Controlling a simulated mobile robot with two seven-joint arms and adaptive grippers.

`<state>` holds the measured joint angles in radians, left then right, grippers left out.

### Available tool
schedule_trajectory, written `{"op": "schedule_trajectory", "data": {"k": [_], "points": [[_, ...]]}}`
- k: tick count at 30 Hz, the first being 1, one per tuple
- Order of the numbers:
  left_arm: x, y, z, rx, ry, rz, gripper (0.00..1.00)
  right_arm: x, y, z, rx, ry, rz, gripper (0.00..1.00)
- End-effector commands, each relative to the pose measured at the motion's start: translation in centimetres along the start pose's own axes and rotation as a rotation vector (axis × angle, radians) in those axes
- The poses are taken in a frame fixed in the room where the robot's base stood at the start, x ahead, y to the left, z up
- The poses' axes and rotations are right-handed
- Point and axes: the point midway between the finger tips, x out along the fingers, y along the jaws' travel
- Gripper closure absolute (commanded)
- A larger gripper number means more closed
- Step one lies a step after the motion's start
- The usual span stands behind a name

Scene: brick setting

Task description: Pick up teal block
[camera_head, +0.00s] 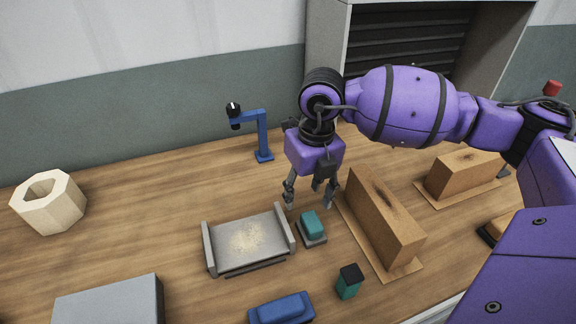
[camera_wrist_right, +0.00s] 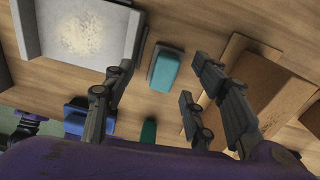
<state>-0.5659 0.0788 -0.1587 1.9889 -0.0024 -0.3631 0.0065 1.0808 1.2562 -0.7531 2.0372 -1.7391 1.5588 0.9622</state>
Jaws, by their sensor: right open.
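A teal block (camera_head: 312,224) sits on a small grey base on the wooden table, right of the grey tray. It also shows in the right wrist view (camera_wrist_right: 165,70), lying ahead between the fingers. A second, darker teal block with a black top (camera_head: 348,282) stands nearer the front; a teal piece (camera_wrist_right: 148,131) shows low in the wrist view. My right gripper (camera_head: 309,198) is open and empty, just above and behind the first teal block, its fingers pointing down. The fingers do not touch the block. My left gripper is not in view.
A grey tray with raised ends (camera_head: 223,264) is left of the block. A brown wooden block (camera_head: 385,225) stands close on the right, another (camera_head: 463,176) behind it. A blue lamp-like stand (camera_head: 263,135) is at the back. A blue object (camera_head: 281,309) lies in front.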

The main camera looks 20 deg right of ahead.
Motion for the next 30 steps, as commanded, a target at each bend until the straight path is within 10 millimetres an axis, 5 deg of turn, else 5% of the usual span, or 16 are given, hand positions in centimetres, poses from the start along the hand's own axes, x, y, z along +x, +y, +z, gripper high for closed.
{"op": "schedule_trajectory", "data": {"k": [11,20,24,30], "points": [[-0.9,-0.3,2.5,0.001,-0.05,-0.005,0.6,2.5,-1.5,-0.9,0.068,0.029,-0.06,0.48],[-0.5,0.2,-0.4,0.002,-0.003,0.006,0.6,5.7,-1.3,-1.3,0.067,0.027,-0.058,0.48],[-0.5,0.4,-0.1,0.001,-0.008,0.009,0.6,7.6,-1.4,-1.3,0.067,0.028,-0.058,0.48],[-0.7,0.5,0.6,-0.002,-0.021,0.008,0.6,7.9,-1.4,-1.3,0.066,0.027,-0.058,0.48]]}}
